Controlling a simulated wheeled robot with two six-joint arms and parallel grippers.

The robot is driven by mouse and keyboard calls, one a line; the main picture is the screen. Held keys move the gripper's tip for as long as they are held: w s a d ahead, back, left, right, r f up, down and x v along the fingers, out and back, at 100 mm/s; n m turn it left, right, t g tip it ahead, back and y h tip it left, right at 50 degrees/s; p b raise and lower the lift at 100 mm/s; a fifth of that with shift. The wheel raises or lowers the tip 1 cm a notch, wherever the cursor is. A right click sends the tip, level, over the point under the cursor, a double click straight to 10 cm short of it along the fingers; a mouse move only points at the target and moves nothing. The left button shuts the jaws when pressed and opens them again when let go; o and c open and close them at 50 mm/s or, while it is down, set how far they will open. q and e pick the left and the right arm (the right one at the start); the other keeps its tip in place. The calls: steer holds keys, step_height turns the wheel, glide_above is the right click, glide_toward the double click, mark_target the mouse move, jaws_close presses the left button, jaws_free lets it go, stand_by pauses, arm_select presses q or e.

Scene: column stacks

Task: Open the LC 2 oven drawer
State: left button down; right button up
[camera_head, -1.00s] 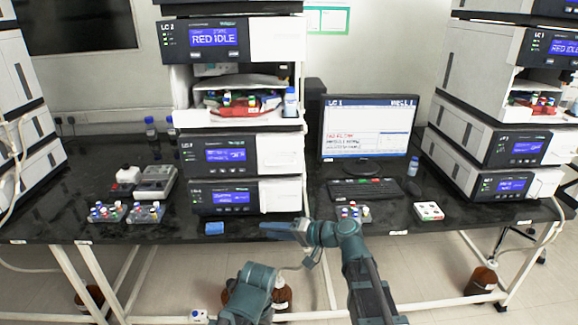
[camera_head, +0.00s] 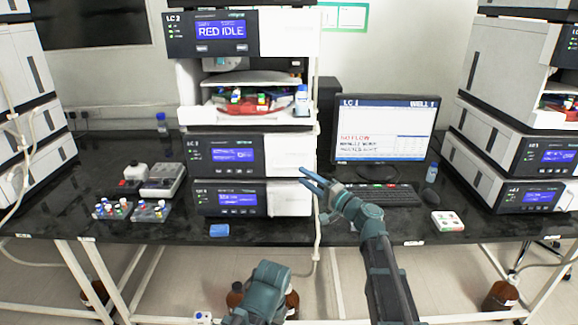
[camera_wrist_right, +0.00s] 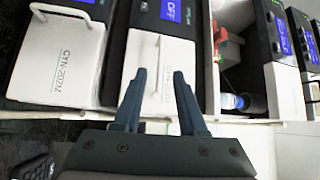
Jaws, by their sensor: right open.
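The LC 2 stack (camera_head: 220,200) stands mid-table in the head view. Its two lower modules each have a blue display at left and a white front panel at right: the upper panel (camera_head: 286,155) and the bottom panel (camera_head: 287,198). In the right wrist view, turned sideways, a white panel marked CTN-202M (camera_wrist_right: 58,65) with a bar handle is at left, and another white panel with a handle (camera_wrist_right: 158,62) is between my fingers. My right gripper (camera_head: 302,178) is open and empty, its fingertips pointing at these panels; contact cannot be told.
A monitor (camera_head: 385,130) and keyboard (camera_head: 376,194) stand right of the stack. An open bay with bottles and a red tray (camera_head: 246,104) is above the modules.

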mark_target(289, 167)
steer(key=x, duration=0.7)
steer(key=shift+w+a+p, duration=0.2)
steer(key=shift+a+p, duration=0.05)
steer(key=shift+p, duration=0.15)
jaws_close()
stand_by(1.0)
